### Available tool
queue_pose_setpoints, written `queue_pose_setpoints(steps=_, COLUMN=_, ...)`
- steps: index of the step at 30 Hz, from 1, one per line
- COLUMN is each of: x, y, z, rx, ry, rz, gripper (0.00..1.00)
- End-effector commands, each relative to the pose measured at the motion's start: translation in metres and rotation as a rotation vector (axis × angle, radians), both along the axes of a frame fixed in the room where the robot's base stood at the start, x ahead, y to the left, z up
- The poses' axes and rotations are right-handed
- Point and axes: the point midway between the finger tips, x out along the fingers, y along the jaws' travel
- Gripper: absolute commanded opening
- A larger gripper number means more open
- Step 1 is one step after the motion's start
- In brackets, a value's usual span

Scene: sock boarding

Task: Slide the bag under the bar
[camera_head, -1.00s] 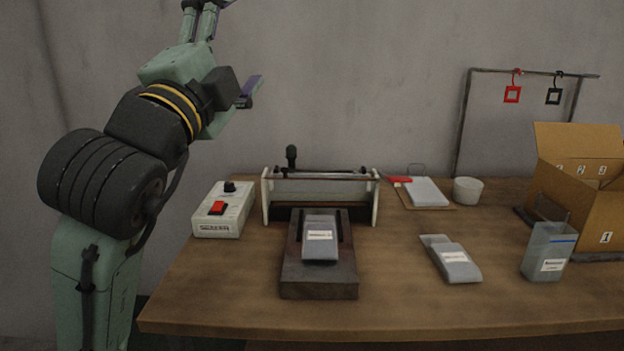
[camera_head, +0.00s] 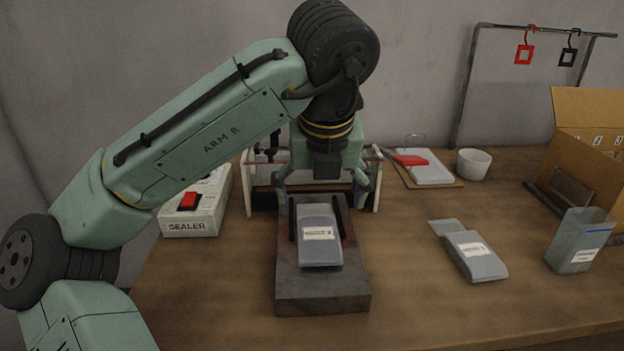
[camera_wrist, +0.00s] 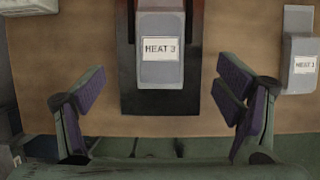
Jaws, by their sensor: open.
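The grey bag (camera_head: 319,252) with a white label lies flat on the dark block (camera_head: 322,298) in front of the sealer frame. In the wrist view the bag (camera_wrist: 160,72) has a label reading "HEAT 3". My gripper (camera_head: 322,190) is open and empty, above the far end of the bag in the head view. In the wrist view my gripper (camera_wrist: 161,88) has its fingers wide apart, one on each side of the bag, not touching it. The bar between the white posts (camera_head: 376,185) is mostly hidden behind my arm.
A sealer box (camera_head: 196,207) with a red switch stands left. Red and black tags hang from a rack (camera_head: 480,29).

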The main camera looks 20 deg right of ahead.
Motion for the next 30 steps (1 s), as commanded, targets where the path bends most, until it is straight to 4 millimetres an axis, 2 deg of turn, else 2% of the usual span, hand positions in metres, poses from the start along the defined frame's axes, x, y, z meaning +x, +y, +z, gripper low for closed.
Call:
queue_pose_setpoints(steps=10, x=0.0, y=0.0, z=-0.001, rx=0.003, ry=0.001, rz=-0.001, gripper=0.85)
queue_pose_setpoints(steps=14, x=0.003, y=-0.001, z=-0.008, rx=0.002, ry=0.003, rz=-0.002, gripper=0.85)
queue_pose_setpoints(steps=30, x=0.034, y=-0.01, z=-0.087, rx=0.002, ry=0.001, rz=-0.001, gripper=0.85)
